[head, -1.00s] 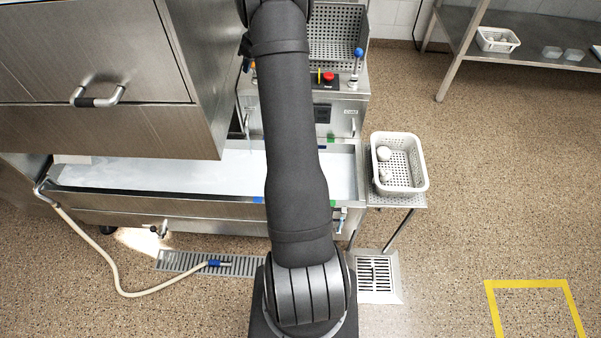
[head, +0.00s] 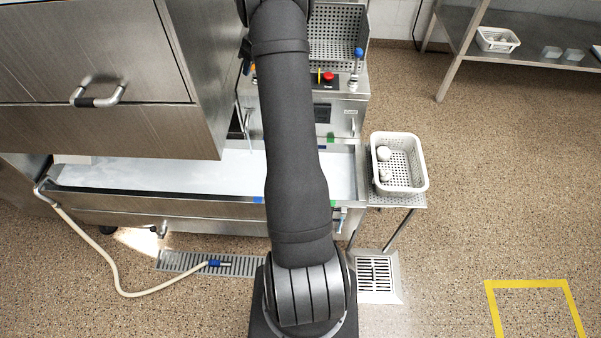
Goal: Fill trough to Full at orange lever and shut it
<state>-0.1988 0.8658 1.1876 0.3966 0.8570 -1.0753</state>
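The long steel trough (head: 150,201) lies across the left and middle, with a pale, flat surface like water inside it. A small orange part, likely the orange lever (head: 253,69), shows just left of my arm, which hides most of it. A thin spout (head: 247,118) comes down over the trough, with a pale streak below it. Blue and green marks sit on the trough's rims; I cannot read a Full label. My arm covers the trough's middle right and runs up out of the picture. My gripper is not in view.
A control panel (head: 325,84) with a red button and a blue-topped lever (head: 357,54) stands behind the trough. A white perforated basket (head: 424,178) with pale items sits on a right-hand stand. A hose (head: 112,268) lies on the floor at left. The right floor is open.

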